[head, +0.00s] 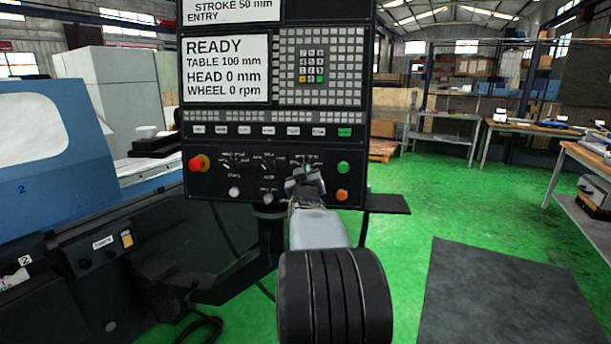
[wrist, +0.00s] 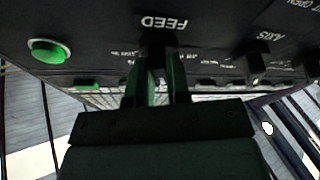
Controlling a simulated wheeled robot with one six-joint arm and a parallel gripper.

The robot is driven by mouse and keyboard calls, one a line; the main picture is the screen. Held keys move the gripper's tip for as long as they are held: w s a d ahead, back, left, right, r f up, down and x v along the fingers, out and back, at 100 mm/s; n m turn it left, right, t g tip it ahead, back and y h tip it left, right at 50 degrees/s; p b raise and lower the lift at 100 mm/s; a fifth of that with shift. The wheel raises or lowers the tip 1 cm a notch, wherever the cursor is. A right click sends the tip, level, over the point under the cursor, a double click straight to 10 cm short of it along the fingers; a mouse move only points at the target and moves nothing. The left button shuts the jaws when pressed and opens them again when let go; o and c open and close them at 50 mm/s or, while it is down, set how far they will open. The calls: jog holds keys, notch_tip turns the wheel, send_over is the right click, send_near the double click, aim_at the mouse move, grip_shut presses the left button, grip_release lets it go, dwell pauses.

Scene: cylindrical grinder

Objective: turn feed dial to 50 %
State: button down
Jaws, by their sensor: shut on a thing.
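The machine's control panel (head: 270,130) faces me in the head view. My gripper (head: 304,180) is at the panel's lower right and covers the feed dial there. In the wrist view, my gripper (wrist: 158,85) has its fingers on either side of the dark feed dial (wrist: 154,58), just below the FEED label (wrist: 162,22), and is shut on it. The dial's pointer and most of its scale marks are hidden or too dark to read. The screen (head: 228,68) reads READY, table 100 mm, head 0 mm, wheel 0 rpm.
A green button (head: 343,168) and an orange button (head: 341,195) sit close right of my gripper. The axis dial (head: 268,165) is to its left, and a red stop button (head: 198,163) farther left. A small shelf (head: 386,204) juts out at the right.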

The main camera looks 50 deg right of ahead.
jog(key=c, duration=1.1)
grip_release()
jog(key=shift+s+a, duration=0.1)
jog(key=b+v, duration=0.2)
jog(key=v, duration=1.1)
jog(key=shift+s+a, duration=0.15)
jog(key=shift+a, duration=0.1)
